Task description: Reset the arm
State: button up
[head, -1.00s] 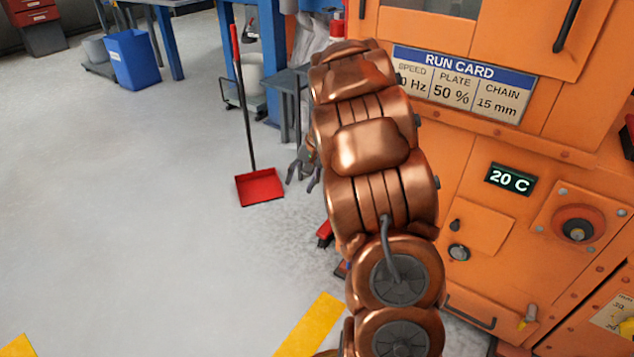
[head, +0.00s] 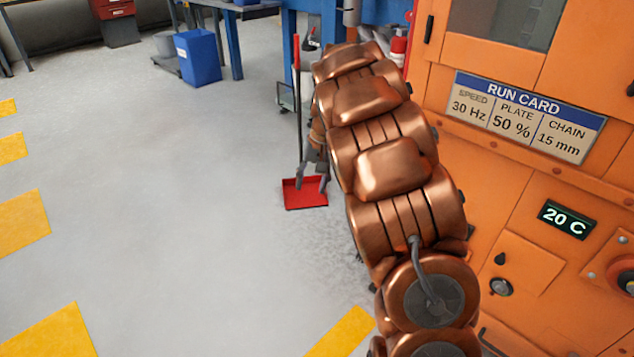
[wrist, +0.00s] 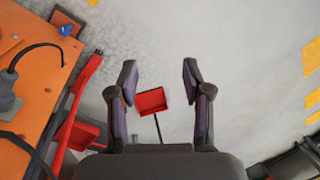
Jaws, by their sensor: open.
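My copper-coloured arm rises through the right-middle of the head view. My gripper (head: 312,182) shows small at the arm's left side in the head view, partly hidden by the arm, in front of the red dustpan (head: 305,193). In the wrist view my gripper (wrist: 158,82) has its two dark fingers spread apart with nothing between them but floor and the dustpan (wrist: 151,101) farther off. The gripper is empty.
The orange machine (head: 530,220) with its run card (head: 525,117) and 20 C display (head: 566,219) stands close on the right. A blue bin (head: 198,57) is at the back. Open grey floor with yellow markings (head: 22,222) lies to the left.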

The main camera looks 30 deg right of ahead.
dwell(0.4)
jog(key=s+a+r+n+g+p, duration=0.1)
jog(key=s+a+r+p, duration=0.3)
jog(key=s+r+p, duration=0.7)
jog(key=s+a+r+n+h+p, duration=0.1)
jog(key=s+a+r+p, duration=0.4)
jog(key=s+r+p, duration=0.6)
jog(key=s+a+r+n+g+h+p, duration=0.1)
jog(key=s+a+r+n+p, duration=0.2)
jog(key=s+r+p, duration=0.8)
jog(key=s+a+r, duration=0.2)
jog(key=s+r, duration=0.1)
jog(key=s, duration=0.2)
jog(key=shift+r+g+p, duration=0.2)
jog(key=shift+g+p, duration=0.1)
jog(key=shift+s, duration=0.1)
jog(key=shift+c, duration=0.7)
jog(key=shift+d, duration=0.1)
